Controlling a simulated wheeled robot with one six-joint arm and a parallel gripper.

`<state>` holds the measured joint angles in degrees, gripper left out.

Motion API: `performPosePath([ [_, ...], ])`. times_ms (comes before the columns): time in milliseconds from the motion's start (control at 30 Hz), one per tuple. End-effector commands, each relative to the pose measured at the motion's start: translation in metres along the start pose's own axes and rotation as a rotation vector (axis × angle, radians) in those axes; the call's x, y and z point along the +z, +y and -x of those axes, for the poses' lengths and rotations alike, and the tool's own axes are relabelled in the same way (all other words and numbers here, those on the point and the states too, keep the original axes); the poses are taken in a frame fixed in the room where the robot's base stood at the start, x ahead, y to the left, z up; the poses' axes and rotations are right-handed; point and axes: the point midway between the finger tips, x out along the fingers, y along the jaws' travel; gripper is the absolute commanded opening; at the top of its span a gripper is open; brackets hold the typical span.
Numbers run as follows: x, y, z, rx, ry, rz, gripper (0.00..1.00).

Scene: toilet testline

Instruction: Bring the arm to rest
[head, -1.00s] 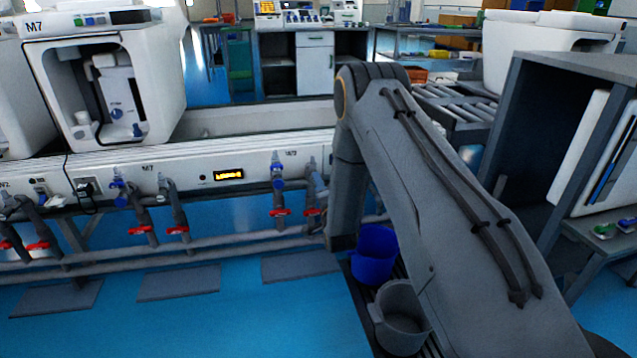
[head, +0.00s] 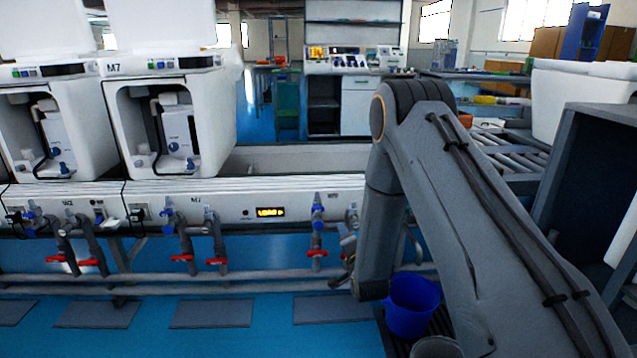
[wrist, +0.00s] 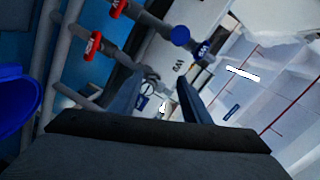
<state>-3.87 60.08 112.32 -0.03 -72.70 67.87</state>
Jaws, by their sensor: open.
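My arm (head: 480,190) rises from the lower right of the head view to a bent elbow, and its forearm hangs down in front of the test line. My gripper shows in the wrist view (wrist: 160,88) with two dark fingers apart and nothing held between them. Past the fingers are grey pipes and a blue valve knob (wrist: 180,36). In the head view the gripper end is low beside the pipes, partly hidden and hard to make out.
A blue bucket (head: 412,305) stands just right of my forearm's lower end, with a grey bucket (head: 436,347) in front. Red-handled valves (head: 317,254) line the white bench front. A dark cabinet (head: 590,170) stands at right. Blue floor (head: 240,345) lies clear at front left.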

Motion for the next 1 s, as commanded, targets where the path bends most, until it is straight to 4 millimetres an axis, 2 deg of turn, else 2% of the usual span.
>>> performPosePath([
  [33, 0.017, -0.021, 0.004, 0.033, -0.047, 0.052, 0.44],
  [167, 0.062, -0.051, 0.028, 0.149, -0.187, 0.212, 0.44],
  [267, 0.094, -0.070, 0.057, 0.225, -0.304, 0.341, 0.44],
  [367, 0.122, -0.087, 0.096, 0.290, -0.430, 0.472, 0.44],
  [500, 0.155, -0.105, 0.163, 0.362, -0.618, 0.660, 0.44],
  [633, 0.174, -0.116, 0.235, 0.412, -0.805, 0.834, 0.44],
  [800, 0.183, -0.122, 0.333, 0.446, -1.049, 1.046, 0.44],
  [900, 0.181, -0.122, 0.378, 0.453, -1.162, 1.139, 0.44],
  [1000, 0.177, -0.121, 0.414, 0.455, -1.256, 1.212, 0.44],
])
